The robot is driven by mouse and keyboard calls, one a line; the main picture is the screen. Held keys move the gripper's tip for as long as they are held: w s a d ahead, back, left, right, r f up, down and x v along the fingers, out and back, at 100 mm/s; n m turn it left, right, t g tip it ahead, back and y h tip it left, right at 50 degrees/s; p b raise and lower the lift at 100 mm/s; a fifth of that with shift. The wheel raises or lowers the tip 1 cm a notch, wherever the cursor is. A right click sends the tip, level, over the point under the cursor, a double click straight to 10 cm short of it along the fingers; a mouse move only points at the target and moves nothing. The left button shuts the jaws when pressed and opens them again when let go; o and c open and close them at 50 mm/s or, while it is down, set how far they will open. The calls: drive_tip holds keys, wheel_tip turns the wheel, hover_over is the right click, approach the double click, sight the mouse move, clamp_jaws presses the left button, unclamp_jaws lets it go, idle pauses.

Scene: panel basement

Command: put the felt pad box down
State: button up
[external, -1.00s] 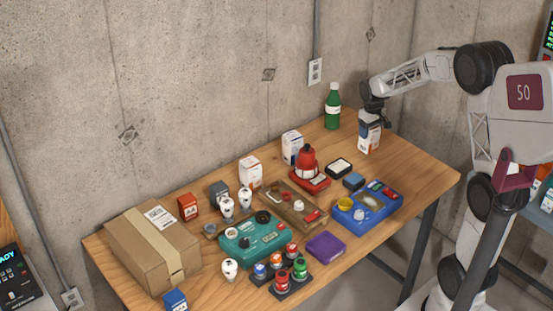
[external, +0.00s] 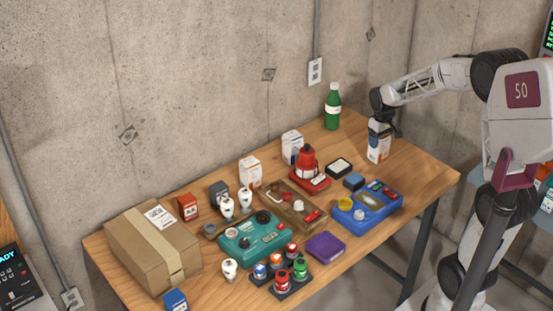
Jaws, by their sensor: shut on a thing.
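The box in my gripper, which I take to be the felt pad box (external: 377,149), is a tall white carton with a dark upper part and some orange near its base. It stands upright at the right end of the wooden table (external: 420,180). My gripper (external: 380,118) is over its top and shut on it; the fingers are mostly hidden at this size. The box's lower end appears at or very near the tabletop; I cannot tell whether it touches.
A green bottle (external: 333,106) stands behind and left of the box. A black-rimmed pad (external: 339,167), a blue block (external: 354,181) and a blue panel (external: 368,205) lie to its left and front. A large carton (external: 130,245) fills the left end. The table's right end is clear.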

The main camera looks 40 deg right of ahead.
drive_tip(key=shift+r, duration=0.1)
idle(0.7)
wheel_tip(320, 180, up, 18)
drive_tip(key=w+a+n, duration=0.3)
drive_tip(key=w+a, duration=0.1)
drive_tip(key=a, duration=0.9)
drive_tip(key=w+a+n, duration=0.4)
drive_tip(key=a, duration=0.8)
drive_tip(key=w+a+n, duration=0.3)
drive_tip(key=w+a, duration=0.1)
drive_tip(key=a, duration=0.9)
drive_tip(key=s+a+n, duration=0.3)
drive_tip(key=a, duration=0.9)
drive_tip(key=s+a+n, duration=0.3)
drive_tip(key=s+a, duration=0.1)
drive_tip(key=a, duration=0.7)
drive_tip(key=s+a+n, duration=0.3)
drive_tip(key=a, duration=0.9)
drive_tip(key=f, duration=0.5)
drive_tip(key=shift+s+a, duration=0.15)
drive_tip(key=shift+a, duration=0.1)
drive_tip(key=shift+a, duration=0.1)
